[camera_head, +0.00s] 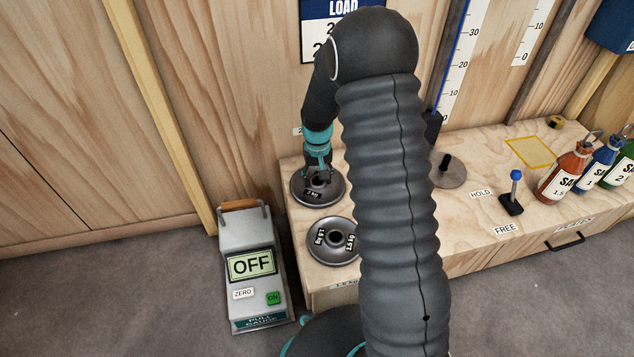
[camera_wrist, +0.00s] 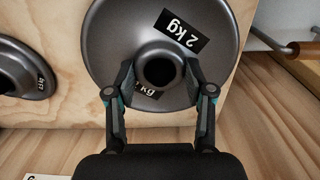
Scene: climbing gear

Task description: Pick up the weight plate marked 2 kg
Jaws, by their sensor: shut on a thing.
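The weight plate marked 2 kg (camera_head: 316,190) is a dark grey metal disc with a centre hole. It lies on the wooden bench top at the left end. In the wrist view the 2 kg plate (camera_wrist: 110,45) shows its black label and raised hub ring. My gripper (camera_head: 318,175) is over this plate. In the wrist view my gripper's fingers (camera_wrist: 160,80) are shut on the hub, one on each side. I cannot tell whether the plate is clear of the bench.
A second plate (camera_head: 332,241), marked 1.5 kg, lies just in front. A pull gauge (camera_head: 252,265) reading OFF stands on the floor at left. A lever (camera_head: 513,190), a disc on a rod (camera_head: 449,172) and labelled sandbags (camera_head: 567,175) are to the right on the bench (camera_head: 475,240).

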